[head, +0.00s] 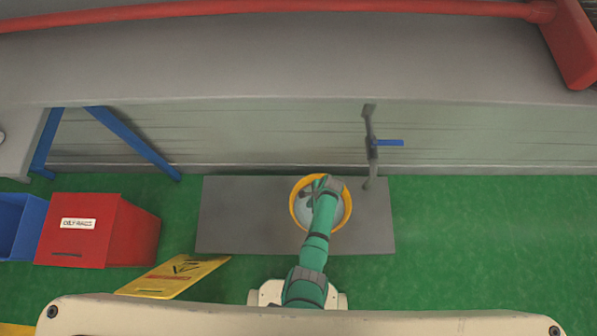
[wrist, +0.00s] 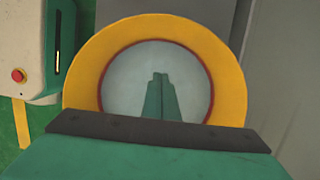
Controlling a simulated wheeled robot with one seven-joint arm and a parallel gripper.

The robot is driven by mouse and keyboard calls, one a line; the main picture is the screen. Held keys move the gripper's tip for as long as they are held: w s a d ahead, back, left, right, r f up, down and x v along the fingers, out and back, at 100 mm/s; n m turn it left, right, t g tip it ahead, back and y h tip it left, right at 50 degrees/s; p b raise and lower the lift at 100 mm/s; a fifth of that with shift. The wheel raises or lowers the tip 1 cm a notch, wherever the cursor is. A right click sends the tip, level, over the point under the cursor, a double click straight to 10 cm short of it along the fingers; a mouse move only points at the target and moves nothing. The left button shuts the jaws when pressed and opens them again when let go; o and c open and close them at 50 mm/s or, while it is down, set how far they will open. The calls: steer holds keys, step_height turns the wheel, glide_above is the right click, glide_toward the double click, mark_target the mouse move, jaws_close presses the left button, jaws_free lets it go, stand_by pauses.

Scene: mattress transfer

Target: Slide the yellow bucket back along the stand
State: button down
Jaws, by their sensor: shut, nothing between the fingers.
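The yellow bucket (head: 295,205) stands on the grey stand (head: 235,215), right of the stand's middle. Its round yellow rim and pale inside show from above. In the wrist view the yellow rim (wrist: 228,75) surrounds a pale grey-white interior. My gripper (wrist: 160,80) is shut with its two green fingers together, and they appear over the bucket's opening. In the head view my green arm reaches across the bucket's near side and hides part of it. How deep the fingertips are in the bucket, and whether they touch its wall, I cannot tell.
A red bin (head: 95,230) and a blue bin (head: 20,228) stand left of the stand. A yellow sign (head: 175,275) lies near its front left. A wall fitting with a blue handle (head: 388,143) is behind its right end. Green floor is clear to the right.

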steer(key=a+f, duration=0.4)
steer(key=a, duration=0.1)
stand_by(0.4)
steer(key=shift+s+a+f, duration=0.1)
